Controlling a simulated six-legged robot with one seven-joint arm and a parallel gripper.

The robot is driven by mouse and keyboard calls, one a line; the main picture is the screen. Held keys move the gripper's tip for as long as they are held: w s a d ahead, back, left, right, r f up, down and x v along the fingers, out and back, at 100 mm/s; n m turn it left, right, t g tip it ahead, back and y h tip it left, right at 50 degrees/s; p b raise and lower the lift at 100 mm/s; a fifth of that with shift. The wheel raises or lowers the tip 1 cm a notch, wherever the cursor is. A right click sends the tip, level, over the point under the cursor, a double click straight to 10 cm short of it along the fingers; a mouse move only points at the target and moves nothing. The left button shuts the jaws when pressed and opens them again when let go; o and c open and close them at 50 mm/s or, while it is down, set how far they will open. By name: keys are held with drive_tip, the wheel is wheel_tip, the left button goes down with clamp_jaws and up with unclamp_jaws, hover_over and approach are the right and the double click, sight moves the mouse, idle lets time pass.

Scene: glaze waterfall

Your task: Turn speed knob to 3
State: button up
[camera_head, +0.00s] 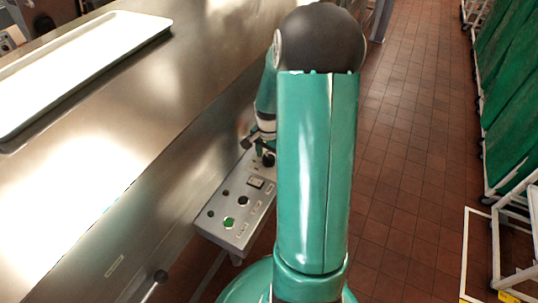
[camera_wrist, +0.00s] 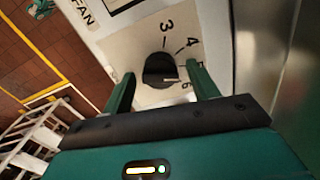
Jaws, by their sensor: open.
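The dark round speed knob (camera_wrist: 157,66) sits on a pale dial plate (camera_wrist: 125,50) in the wrist view. The numbers 3, 4, 5 and 6 run down its right side. A light pointer line on the knob points right, near 5 and 6; the exact mark is hard to read. My gripper (camera_wrist: 162,74) is open, with one green finger on each side of the knob. I cannot tell whether the fingers touch it. In the head view my gripper is over the far end of the control panel (camera_head: 218,238), and the knob is hard to make out there.
A green button (camera_head: 229,222), dark buttons and a switch (camera_head: 256,183) sit nearer on the panel. The steel machine (camera_head: 150,130) with a white tray (camera_head: 85,60) rises at left. Tiled floor (camera_head: 400,180) is clear at right, before racks with green panels (camera_head: 510,80).

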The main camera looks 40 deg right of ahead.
drive_tip(key=shift+c, duration=0.2)
drive_tip(key=c, duration=0.9)
drive_tip(key=shift+n, duration=0.5)
drive_tip(key=n, duration=0.2)
drive_tip(key=shift+n, duration=0.4)
drive_tip(key=n, duration=0.4)
drive_tip(key=shift+n, duration=0.3)
drive_tip(key=n, duration=0.3)
drive_tip(key=shift+n, duration=2.2)
